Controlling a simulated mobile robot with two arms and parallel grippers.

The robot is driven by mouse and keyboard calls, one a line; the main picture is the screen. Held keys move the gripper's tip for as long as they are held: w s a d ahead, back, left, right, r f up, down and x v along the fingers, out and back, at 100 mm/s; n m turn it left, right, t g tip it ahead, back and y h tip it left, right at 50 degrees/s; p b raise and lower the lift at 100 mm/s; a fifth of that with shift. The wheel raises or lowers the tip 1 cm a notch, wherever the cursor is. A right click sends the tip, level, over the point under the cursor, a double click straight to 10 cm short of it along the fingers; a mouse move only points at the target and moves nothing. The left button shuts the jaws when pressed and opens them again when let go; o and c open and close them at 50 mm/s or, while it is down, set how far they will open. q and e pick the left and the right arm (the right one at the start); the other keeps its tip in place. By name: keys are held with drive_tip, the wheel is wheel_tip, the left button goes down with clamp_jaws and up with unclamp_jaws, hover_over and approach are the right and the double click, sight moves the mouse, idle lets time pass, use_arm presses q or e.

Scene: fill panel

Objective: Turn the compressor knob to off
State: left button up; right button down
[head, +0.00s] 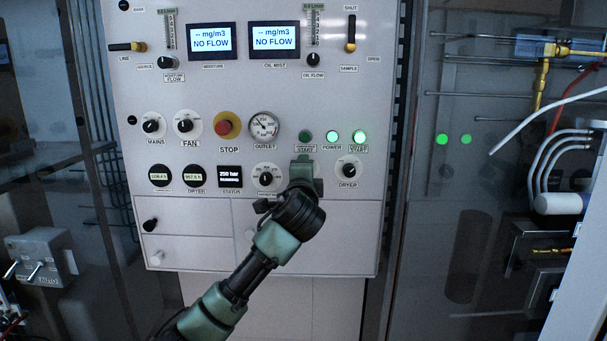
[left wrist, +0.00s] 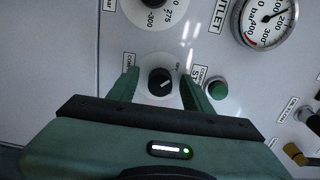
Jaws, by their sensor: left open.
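The compressor knob (left wrist: 160,82) is a small black round knob on a pale dial plate, with a white pointer line slanting to the upper right in the left wrist view. A label partly reading "COMPR" stands beside it. My left gripper (left wrist: 158,78) is open, with one green finger on each side of the knob and small gaps visible. Whether either finger touches it I cannot tell. In the head view my left gripper (head: 303,170) is in front of the panel and hides the knob. My right gripper is in neither view.
A green start button (left wrist: 217,88) sits beside one finger. The red stop button (head: 226,127) and outlet gauge (head: 264,126) are above.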

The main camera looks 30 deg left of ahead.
use_arm(q)
drive_tip(key=b+v, duration=0.2)
drive_tip(key=v, duration=0.5)
drive_tip(key=shift+s+d, duration=0.2)
drive_tip(key=shift+s, duration=0.15)
drive_tip(key=shift+f, duration=0.1)
